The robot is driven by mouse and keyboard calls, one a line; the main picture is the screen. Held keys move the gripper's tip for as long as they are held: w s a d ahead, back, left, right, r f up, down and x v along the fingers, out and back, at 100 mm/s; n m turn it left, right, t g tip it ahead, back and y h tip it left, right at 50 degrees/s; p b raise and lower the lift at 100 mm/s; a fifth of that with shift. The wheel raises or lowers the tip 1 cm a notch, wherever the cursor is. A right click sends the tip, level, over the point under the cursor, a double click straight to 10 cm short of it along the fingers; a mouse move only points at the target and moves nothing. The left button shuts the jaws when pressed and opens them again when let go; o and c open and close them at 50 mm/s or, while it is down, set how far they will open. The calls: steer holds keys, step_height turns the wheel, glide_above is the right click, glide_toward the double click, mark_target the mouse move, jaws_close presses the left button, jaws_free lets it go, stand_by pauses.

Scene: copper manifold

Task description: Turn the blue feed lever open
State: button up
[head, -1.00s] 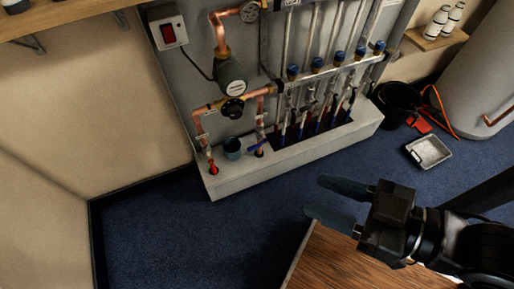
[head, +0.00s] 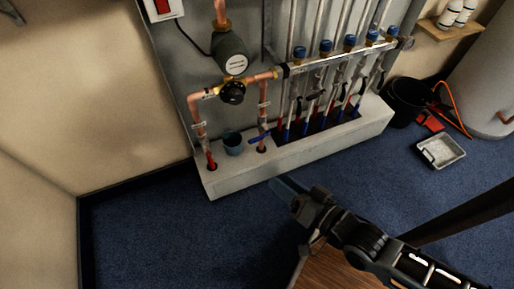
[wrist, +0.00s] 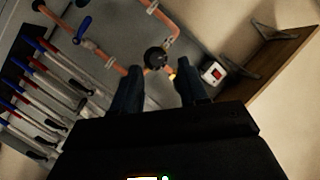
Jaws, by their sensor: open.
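The blue feed lever (head: 260,137) sits low on a copper pipe at the left of the manifold, just above the concrete plinth. Its handle slants across the pipe. In the wrist view the blue lever (wrist: 82,30) shows at upper left, beside a copper pipe. My gripper (head: 281,187) is in front of the plinth, below and slightly right of the lever, apart from it. In the wrist view my gripper (wrist: 160,88) has its two dark fingers spread with nothing between them. In the head view the fingers overlap.
A black-faced round fitting (head: 232,93) and a grey pump (head: 230,53) are above. Pipes with black levers stand to the right. A wooden surface (head: 335,272) is below my arm.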

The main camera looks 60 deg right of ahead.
steer(key=w+d+f+m+h+b, duration=0.1)
steer(key=w+d+f+m+b, duration=0.25)
steer(key=f, duration=0.35)
steer(key=w+d+f+m+h+b, duration=0.2)
steer(key=w+d+f+m, duration=0.15)
steer(key=f, duration=0.35)
steer(key=m+g+h+b, duration=0.2)
steer(key=m+b, duration=0.3)
steer(key=m, duration=0.2)
glide_toward(257, 139)
steer(key=w+d+f, duration=0.2)
steer(key=w, duration=0.1)
steer(key=x, duration=0.3)
steer(key=b+x, duration=0.1)
steer(key=x, duration=0.2)
steer(key=shift+w+d+r+b, duration=0.2)
steer(key=shift+d+b, duration=0.05)
steer(key=shift+b, duration=0.05)
jaws_close()
